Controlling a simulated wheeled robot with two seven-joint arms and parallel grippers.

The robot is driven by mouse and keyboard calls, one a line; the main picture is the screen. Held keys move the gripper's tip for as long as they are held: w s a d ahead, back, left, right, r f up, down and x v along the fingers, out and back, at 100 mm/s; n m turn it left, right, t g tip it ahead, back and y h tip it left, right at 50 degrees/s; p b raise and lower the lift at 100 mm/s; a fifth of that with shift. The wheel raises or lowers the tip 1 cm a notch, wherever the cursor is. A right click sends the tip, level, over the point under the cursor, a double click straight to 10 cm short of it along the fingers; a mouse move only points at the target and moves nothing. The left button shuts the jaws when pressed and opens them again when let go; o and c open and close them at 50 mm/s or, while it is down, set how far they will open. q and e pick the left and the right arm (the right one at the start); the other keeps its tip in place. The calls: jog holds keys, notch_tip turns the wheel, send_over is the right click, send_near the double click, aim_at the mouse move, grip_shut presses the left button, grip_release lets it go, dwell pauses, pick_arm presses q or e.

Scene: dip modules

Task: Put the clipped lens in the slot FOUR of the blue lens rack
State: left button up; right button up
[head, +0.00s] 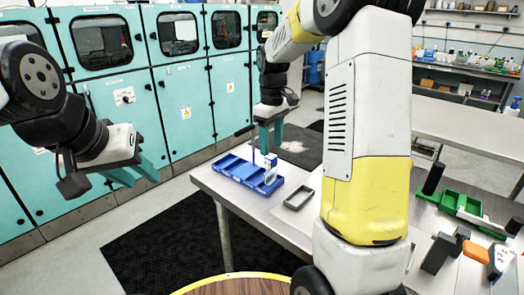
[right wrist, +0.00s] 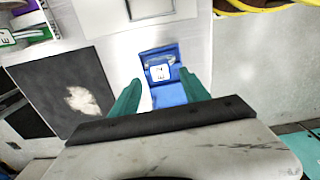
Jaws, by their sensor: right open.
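The blue lens rack (head: 235,168) lies on the table in the head view, a long row of compartments. At its right end a pale upright piece with a small blue part (head: 270,170), possibly the clipped lens, stands at the rack; I cannot tell how it sits. In the right wrist view the rack's blue end (right wrist: 168,96) shows between the fingers, with a white marked tag (right wrist: 160,73). My right gripper (head: 267,138) is open above the rack's right part; its green fingers also frame the right wrist view (right wrist: 160,95). My left gripper (head: 135,172) is away from the table, its fingers apart and empty.
A grey rectangular frame (head: 299,198) lies right of the rack. A dark mat with a pale patch (head: 300,148) lies beyond. My yellow-white arm hides the middle.

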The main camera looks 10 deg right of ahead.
notch_tip(320, 180, up, 6)
jog(key=r, duration=0.1)
jog(key=s+r+m+t+y, duration=0.1)
jog(key=s+r+m+t, duration=0.3)
jog(key=s, duration=0.8)
jog(key=s+a+f+m+t+y, duration=0.1)
jog(key=s+a+f+m+t, duration=0.1)
jog(key=s, duration=1)
jog(key=shift+s+m, duration=0.15)
jog(key=shift+m, duration=0.65)
